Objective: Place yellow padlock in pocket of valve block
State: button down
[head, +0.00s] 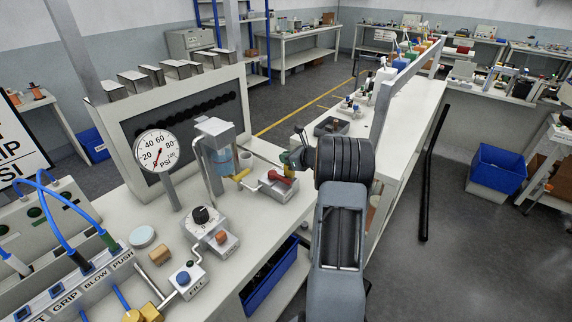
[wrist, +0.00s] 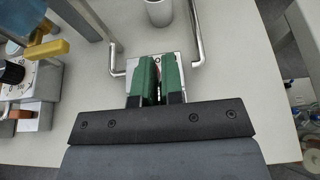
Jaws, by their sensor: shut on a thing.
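My gripper (head: 289,160) is low over the bench beside a grey block with a red lever (head: 281,177), which looks like the valve block (head: 277,190). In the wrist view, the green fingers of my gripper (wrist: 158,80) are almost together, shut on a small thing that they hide. I cannot make out its colour or shape, and no yellow padlock shows clearly elsewhere. A pale plate with dark marks (wrist: 173,60) shows behind the fingers, between bent metal pipes. The block's pocket is not clearly visible.
A filter unit with a blue bowl (head: 222,162) and a yellow handle (head: 241,175) stands left of my gripper. A pressure gauge (head: 156,150) is farther left. Bare bench top (wrist: 245,75) lies to the right.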

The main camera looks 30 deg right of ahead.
jog(key=shift+w+f+p, duration=0.1)
jog(key=shift+f+p, duration=0.3)
jog(key=shift+f, duration=1.3)
jog(key=shift+f, duration=0.15)
jog(key=c, duration=1.7)
grip_release()
jog(key=shift+f, duration=0.1)
jog(key=o, duration=0.5)
jog(key=shift+c, duration=0.2)
